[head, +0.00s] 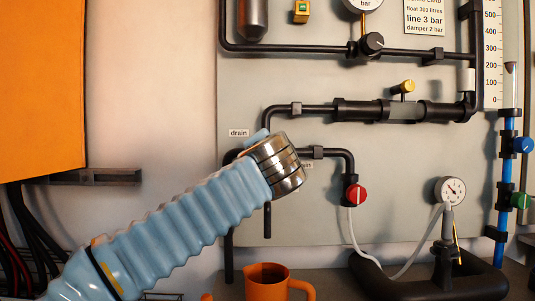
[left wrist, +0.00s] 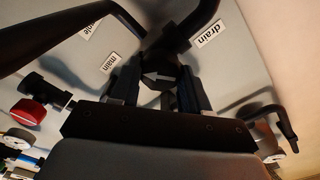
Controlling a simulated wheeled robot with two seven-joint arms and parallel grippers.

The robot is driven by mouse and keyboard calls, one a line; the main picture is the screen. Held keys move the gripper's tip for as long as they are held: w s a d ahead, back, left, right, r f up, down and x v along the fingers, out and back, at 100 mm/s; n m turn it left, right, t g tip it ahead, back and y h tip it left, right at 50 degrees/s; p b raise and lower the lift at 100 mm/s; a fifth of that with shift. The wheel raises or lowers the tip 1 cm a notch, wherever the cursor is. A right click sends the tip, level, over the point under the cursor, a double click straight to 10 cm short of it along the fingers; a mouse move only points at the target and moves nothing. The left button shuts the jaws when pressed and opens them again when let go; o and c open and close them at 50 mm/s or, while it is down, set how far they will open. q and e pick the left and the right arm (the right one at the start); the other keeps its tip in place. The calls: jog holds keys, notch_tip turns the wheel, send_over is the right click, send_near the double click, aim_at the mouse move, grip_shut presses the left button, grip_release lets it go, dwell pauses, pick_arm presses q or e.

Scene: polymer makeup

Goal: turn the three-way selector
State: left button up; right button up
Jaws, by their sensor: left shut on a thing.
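The three-way selector (left wrist: 160,75) is a dark knob with a white arrow mark, seen in the left wrist view between my two fingers. The arrow lies roughly across the picture; its tip seems to be at the left, on the side of the "main" label (left wrist: 108,62). The "drain" label (left wrist: 208,33) is up and right of the knob. My left gripper (left wrist: 160,88) is shut on the selector. My right gripper is out of view.
Black pipes (head: 318,153) run close around the wrist. A red knob (head: 355,195) and a gauge (head: 451,191) are to the right. An orange jug (head: 267,283) stands below. An orange cabinet (head: 40,90) is at the left.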

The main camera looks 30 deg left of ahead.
pick_arm(q)
jog(key=m, duration=0.7)
jog(key=shift+f, duration=0.15)
dwell(0.4)
jog(key=shift+d, duration=0.1)
jog(key=o, duration=1)
jog(key=b+v, duration=0.2)
jog(key=v, duration=1.1)
jog(key=shift+s+d, duration=0.15)
jog(key=shift+s, duration=0.2)
